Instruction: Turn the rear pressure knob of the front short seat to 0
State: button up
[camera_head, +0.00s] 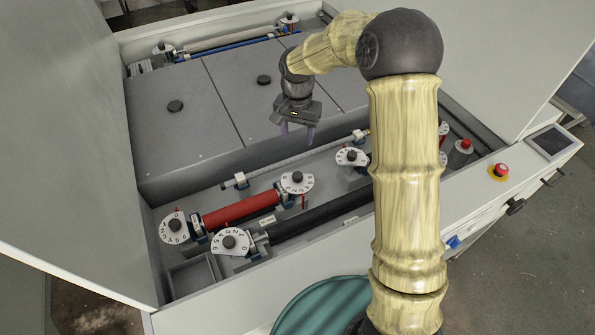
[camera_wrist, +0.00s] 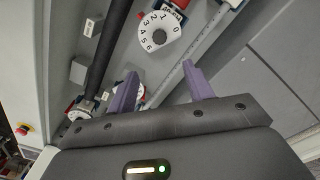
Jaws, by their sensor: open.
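The front short seat shows a red roller (camera_head: 242,208) between two white numbered dials with black knobs. One knob (camera_head: 173,225) is at its left end, the other knob (camera_head: 297,177) at its right end. In the wrist view a dial numbered 0 to 6 with a black knob (camera_wrist: 159,37) lies beyond my fingertips, beside a red part. It looks like the right-end dial, but I cannot be sure. The knob settings are too small to read. My gripper (camera_head: 297,131) is open and empty, above and behind the red roller, apart from the knobs. Its purple fingers (camera_wrist: 160,72) point toward the dial.
A black roller (camera_head: 315,216) runs in front, with a dial knob (camera_head: 229,242) at its left end. Another dial (camera_head: 352,156) stands to the right. A grey rod (camera_head: 290,161) lies behind the red roller. Grey covers (camera_head: 165,128) fill the back. My arm hides the right part.

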aim_at(297, 175)
notch_tip(297, 175, down, 17)
jog(key=p, duration=0.5)
jog(key=shift+r+p, duration=0.1)
jog(key=shift+p, duration=0.25)
jog(key=shift+c, duration=0.4)
jog(key=c, duration=0.9)
